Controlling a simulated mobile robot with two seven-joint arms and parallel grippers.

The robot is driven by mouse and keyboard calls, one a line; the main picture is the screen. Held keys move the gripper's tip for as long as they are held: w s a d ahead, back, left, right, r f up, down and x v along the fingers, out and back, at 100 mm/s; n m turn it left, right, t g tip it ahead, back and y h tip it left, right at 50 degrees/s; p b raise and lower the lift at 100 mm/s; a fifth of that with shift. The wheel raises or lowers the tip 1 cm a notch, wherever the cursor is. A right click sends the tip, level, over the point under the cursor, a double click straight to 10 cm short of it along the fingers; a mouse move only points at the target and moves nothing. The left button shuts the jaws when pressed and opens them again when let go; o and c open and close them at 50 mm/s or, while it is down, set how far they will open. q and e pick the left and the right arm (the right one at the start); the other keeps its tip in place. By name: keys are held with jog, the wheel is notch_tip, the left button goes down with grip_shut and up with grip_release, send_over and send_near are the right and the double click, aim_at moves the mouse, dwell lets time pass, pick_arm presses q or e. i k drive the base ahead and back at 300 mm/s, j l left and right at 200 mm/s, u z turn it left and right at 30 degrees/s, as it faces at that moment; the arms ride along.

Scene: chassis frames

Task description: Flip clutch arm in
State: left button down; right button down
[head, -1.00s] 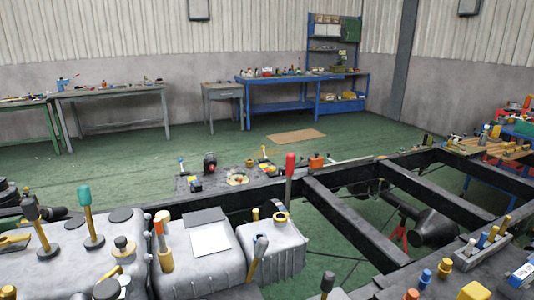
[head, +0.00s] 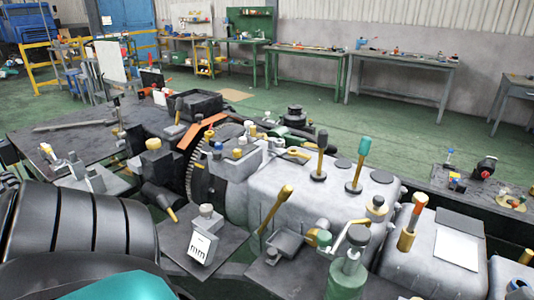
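A grey gearbox housing (head: 300,190) lies across the middle of the head view, with a dark toothed ring (head: 200,173) at its left end. An orange angled bar (head: 195,132) stands over the ring. A yellow lever (head: 275,208) leans up to the right in front of the housing. A black-knobbed lever (head: 321,152) and a teal-knobbed lever (head: 360,160) stand on top of the housing. I cannot tell which of these parts is the clutch arm. Neither of my grippers is in view.
A large black rounded shape fills the lower left and hides what lies behind it. A green-based jar (head: 348,265) stands at the front, near a flat dark plate (head: 205,245) carrying a white-labelled block (head: 203,243). Workbenches (head: 320,57) line the far wall beyond open green floor.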

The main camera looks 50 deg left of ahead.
aim_at(286, 191)
jog(key=u, duration=1.7)
